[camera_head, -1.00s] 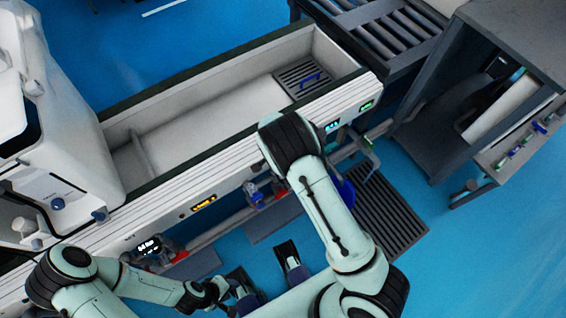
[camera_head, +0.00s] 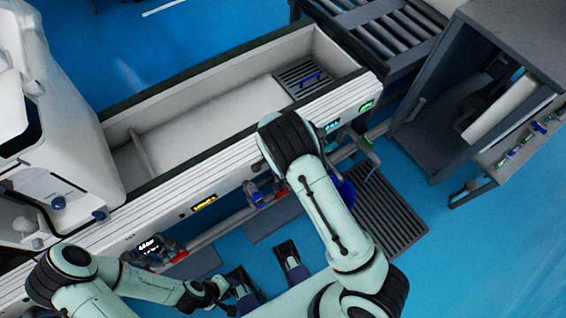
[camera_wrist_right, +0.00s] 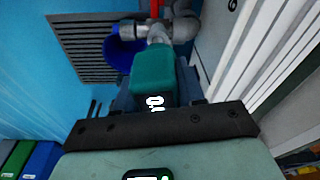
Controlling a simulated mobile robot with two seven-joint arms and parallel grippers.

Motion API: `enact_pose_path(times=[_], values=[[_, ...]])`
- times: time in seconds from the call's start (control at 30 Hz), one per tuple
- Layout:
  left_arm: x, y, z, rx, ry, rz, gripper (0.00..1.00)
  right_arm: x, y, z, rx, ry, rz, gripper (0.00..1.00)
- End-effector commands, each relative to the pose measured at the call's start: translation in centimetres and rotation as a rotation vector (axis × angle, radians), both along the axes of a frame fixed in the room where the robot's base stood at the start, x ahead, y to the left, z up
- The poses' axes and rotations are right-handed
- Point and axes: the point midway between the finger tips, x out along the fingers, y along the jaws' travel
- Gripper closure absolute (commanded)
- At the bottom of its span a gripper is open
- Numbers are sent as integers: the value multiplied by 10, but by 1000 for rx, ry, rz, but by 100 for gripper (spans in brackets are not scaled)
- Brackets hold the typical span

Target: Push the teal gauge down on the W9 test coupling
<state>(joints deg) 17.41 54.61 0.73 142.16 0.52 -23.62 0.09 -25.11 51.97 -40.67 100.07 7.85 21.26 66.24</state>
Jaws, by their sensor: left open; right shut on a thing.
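The teal gauge (camera_wrist_right: 153,75), with a lit white readout, is between the dark fingers of my right gripper (camera_wrist_right: 158,92) in the right wrist view. The gripper is shut on it. The grey pipe coupling (camera_wrist_right: 157,35) is right beyond the gauge's far end; I cannot tell how far the gauge is seated on it. No W9 label is readable. In the head view my right arm hides the gauge and right gripper. My left gripper (camera_head: 263,262) is open and empty, low in the head view, its dark fingers wide apart over the floor.
A blue funnel-like part (camera_wrist_right: 124,52) and a red handle (camera_wrist_right: 155,8) are near the coupling. The long white trough (camera_head: 215,115) has displays along its front. A floor grate (camera_head: 390,215) lies right of my right arm; a grey cabinet (camera_head: 490,90) stands beyond it.

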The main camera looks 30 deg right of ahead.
Motion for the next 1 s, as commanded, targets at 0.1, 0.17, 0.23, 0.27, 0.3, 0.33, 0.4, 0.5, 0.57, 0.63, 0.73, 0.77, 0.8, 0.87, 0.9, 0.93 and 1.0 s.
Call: enact_pose_path(times=[0.1,0.17,0.23,0.27,0.3,0.33,0.4,0.5,0.57,0.63,0.73,0.77,0.8,0.87,0.9,0.93,1.0], values=[[0,0,2,0,0,0,57,0,0,1,0,0,0,95],[0,0,2,0,-1,0,57,0,0,0,0,-1,0,95],[0,0,2,0,0,0,57,0,0,0,0,-1,0,95],[0,0,2,0,-1,0,57,0,0,0,0,-1,0,95],[0,0,2,0,-1,0,57,0,0,0,0,0,0,95],[0,0,2,0,0,0,57,0,0,0,0,0,0,95],[0,0,2,0,0,0,57,0,0,0,0,0,0,95],[0,0,1,0,0,0,57,0,0,-1,0,0,0,95],[0,0,0,0,0,0,57,0,0,-2,0,0,0,95],[0,0,-1,0,0,0,57,0,0,-4,0,0,0,95],[0,0,-2,0,1,0,57,0,0,-6,0,0,0,95],[0,0,-3,0,1,0,57,0,0,-6,0,0,0,95],[0,0,-3,0,1,0,57,0,0,-7,0,0,0,95],[-1,0,-4,0,1,0,57,0,0,-8,0,0,0,95],[-1,0,-5,0,1,0,57,0,0,-9,0,0,0,95],[-1,0,-5,0,1,0,57,0,0,-10,0,0,0,95],[-1,0,-6,0,2,0,57,0,0,-11,0,0,0,95]])
